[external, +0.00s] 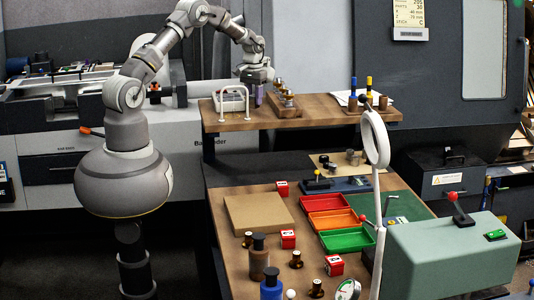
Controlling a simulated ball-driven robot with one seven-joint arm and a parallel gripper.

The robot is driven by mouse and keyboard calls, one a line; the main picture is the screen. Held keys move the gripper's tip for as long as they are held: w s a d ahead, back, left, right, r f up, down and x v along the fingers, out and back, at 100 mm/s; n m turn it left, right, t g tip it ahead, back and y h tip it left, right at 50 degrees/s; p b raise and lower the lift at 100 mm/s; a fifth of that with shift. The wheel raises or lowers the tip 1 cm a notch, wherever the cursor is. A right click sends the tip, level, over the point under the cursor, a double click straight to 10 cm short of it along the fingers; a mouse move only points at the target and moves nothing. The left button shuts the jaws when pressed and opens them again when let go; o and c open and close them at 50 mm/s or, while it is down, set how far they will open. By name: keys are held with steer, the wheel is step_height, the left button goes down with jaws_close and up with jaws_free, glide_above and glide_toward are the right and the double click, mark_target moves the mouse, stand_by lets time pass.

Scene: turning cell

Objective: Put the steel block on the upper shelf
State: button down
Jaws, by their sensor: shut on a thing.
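The upper shelf (235,121) is a brown wooden board raised above the back of the bench. My gripper (258,87) is above the left part of this shelf, pointing down. It is shut on a small purplish-grey piece (258,98), which looks like the steel block, though it is too small to be sure. The piece is upright, at or just above the shelf top. I cannot tell whether it touches the board.
A white wire rack (233,101) stands close on the left of my gripper. A wooden holder with metal parts (285,105) stands close on the right. Marker pens (353,90) stand farther right. The shelf's middle is clear. Below are red, orange and green trays (346,240).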

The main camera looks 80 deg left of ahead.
steer(key=shift+w+a+f, duration=0.1)
steer(key=shift+f, duration=0.85)
steer(key=c, duration=1)
jaws_free()
steer(key=shift+f, duration=0.15)
steer(key=shift+o, duration=0.2)
